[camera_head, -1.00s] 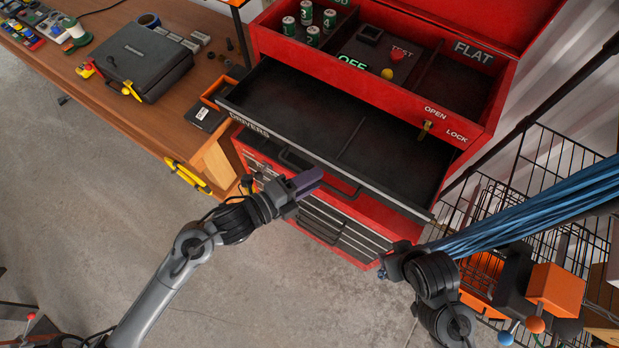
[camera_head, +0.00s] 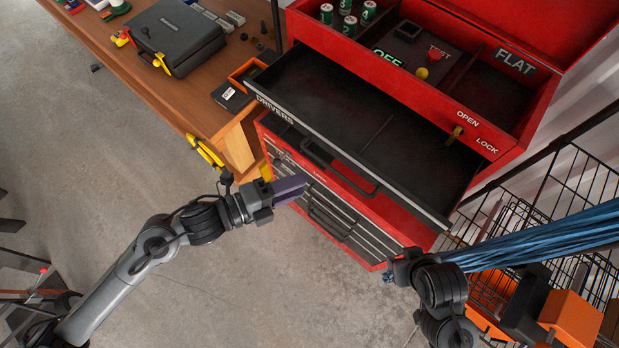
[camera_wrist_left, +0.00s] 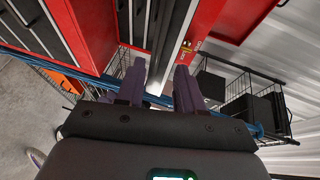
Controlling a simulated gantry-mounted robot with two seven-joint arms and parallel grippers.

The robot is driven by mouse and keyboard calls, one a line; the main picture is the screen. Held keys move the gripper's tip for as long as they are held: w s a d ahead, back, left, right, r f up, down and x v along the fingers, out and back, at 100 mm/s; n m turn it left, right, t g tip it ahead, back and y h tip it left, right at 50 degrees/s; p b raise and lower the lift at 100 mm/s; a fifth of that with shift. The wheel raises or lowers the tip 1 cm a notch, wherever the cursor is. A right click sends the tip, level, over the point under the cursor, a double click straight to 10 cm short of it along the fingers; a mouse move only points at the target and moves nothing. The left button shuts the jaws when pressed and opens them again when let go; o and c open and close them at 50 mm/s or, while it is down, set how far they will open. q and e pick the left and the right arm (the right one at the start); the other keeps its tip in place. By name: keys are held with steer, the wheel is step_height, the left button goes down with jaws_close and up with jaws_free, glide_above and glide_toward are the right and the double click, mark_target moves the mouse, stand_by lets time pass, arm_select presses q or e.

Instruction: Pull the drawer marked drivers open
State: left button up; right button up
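The drawer marked DRIVERS (camera_head: 375,140) stands pulled out of the red tool chest in the head view. Its dark interior looks empty, and the label is on its front edge. Its black bar handle (camera_head: 318,158) is on the front. My left gripper (camera_head: 290,188) is below and left of the handle, apart from it. In the left wrist view its two purple fingers (camera_wrist_left: 157,85) are spread with nothing between them. My right gripper (camera_head: 393,268) is by the chest's lower right corner; its fingers are too unclear to read.
The chest's top compartment (camera_head: 490,90) holds green cans, a red button and a yellow knob. A wooden bench (camera_head: 120,75) with a black case stands at left. A blue cable bundle (camera_head: 560,232) and wire racks are at right. The floor in front is clear.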

arm_select(q)
steer(key=shift+v, duration=0.95)
